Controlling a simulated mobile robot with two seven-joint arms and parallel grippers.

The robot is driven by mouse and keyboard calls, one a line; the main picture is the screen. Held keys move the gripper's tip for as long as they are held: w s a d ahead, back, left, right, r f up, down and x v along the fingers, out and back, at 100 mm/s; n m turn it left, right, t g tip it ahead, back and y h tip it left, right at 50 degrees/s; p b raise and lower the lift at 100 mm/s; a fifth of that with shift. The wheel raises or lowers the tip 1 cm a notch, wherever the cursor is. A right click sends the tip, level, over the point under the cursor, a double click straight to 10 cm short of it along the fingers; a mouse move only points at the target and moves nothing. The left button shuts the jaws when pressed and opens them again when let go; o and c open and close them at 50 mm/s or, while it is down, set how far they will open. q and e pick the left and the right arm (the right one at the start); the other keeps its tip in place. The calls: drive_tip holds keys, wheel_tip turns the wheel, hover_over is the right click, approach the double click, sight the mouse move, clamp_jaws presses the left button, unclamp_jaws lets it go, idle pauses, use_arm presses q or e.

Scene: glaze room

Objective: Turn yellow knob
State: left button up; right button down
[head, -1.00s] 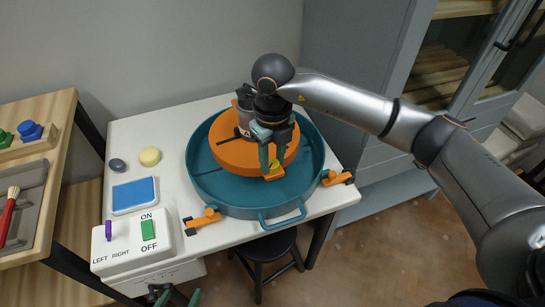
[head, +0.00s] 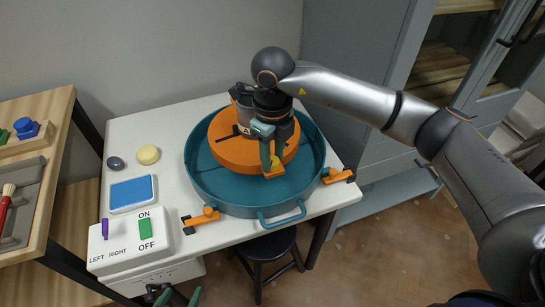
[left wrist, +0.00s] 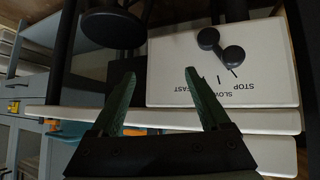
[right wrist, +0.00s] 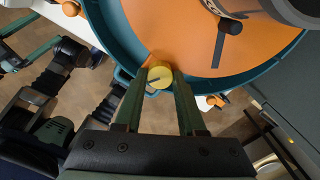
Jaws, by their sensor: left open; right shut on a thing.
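The yellow knob (right wrist: 160,76) is a round knob with a dark line on its face, at the edge of the orange wheel (right wrist: 165,28). My right gripper (right wrist: 160,85) is shut on it, one finger on each side. In the head view the right gripper (head: 268,160) reaches down over the orange wheel and mostly hides the knob (head: 277,162). My left gripper (left wrist: 158,75) is open and empty.
A teal basin (head: 240,208) surrounds the wheel, with orange clamps (head: 200,219) at its rim. A speed panel (left wrist: 235,75) is on the front. A stool (head: 270,250) stands below.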

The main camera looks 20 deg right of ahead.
sight(272, 160)
drive_tip(key=shift+f+n, duration=0.1)
drive_tip(key=shift+n, duration=0.4)
drive_tip(key=n+b, duration=0.2)
drive_tip(key=shift+n, duration=0.3)
drive_tip(key=n+b, duration=0.1)
drive_tip(key=n, duration=0.2)
drive_tip(key=shift+n+b, duration=0.55)
drive_tip(key=shift+n, duration=0.35)
drive_tip(key=c, duration=0.8)
unclamp_jaws()
drive_tip(key=shift+c, duration=0.2)
drive_tip(key=o, duration=0.3)
drive_tip(key=shift+o, duration=0.2)
wheel_tip(272, 160, up, 13)
drive_tip(key=p, duration=0.1)
